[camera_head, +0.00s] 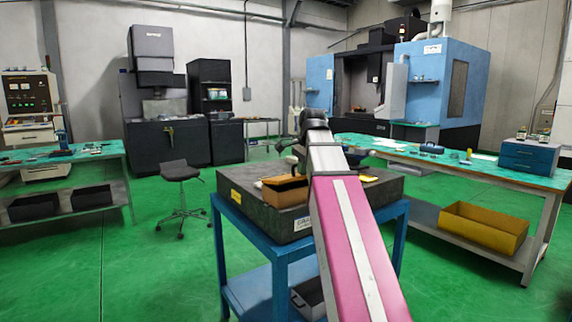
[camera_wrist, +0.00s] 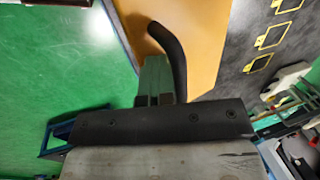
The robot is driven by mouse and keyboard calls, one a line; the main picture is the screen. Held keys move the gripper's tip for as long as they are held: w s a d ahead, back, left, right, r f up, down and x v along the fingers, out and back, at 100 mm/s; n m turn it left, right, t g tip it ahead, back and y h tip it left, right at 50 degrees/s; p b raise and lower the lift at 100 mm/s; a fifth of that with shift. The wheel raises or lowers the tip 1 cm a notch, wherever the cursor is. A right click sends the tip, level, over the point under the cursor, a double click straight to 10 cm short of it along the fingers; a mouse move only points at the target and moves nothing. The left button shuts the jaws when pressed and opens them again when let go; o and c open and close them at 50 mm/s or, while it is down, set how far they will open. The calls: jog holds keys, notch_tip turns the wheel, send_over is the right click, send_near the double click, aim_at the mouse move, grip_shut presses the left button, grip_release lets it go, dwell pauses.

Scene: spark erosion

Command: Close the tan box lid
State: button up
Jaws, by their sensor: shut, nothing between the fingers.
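The tan box (camera_head: 286,194) sits on the dark stone slab of the blue cart, just left of my arm. My arm covers part of its right side, and I cannot tell from here how far its lid stands open. In the wrist view a flat tan surface of the box (camera_wrist: 203,32) fills the upper middle, close beyond the fingers. My gripper (camera_head: 291,160) is just above the box in the head view. In the wrist view my gripper (camera_wrist: 170,58) is shut and empty, with a dark curved finger overlapping the tan surface. I cannot tell whether it touches.
The dark slab (camera_head: 262,213) rests on the blue cart (camera_head: 262,258), with yellow-edged items on its top. A workbench with a yellow bin (camera_head: 483,228) stands right, another bench (camera_head: 75,153) left. A black stool (camera_head: 180,172) stands on open green floor.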

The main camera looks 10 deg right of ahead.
jog(key=shift+w+a+r, duration=0.1)
jog(key=shift+r, duration=0.5)
jog(key=o, duration=0.5)
jog(key=shift+w+v, duration=0.2)
jog(key=shift+v, duration=0.75)
jog(key=shift+w+v, duration=0.2)
jog(key=shift+v, duration=0.65)
jog(key=shift+w+v, duration=0.2)
jog(key=shift+v, duration=0.7)
jog(key=shift+a+r, duration=0.1)
jog(key=shift+a, duration=0.1)
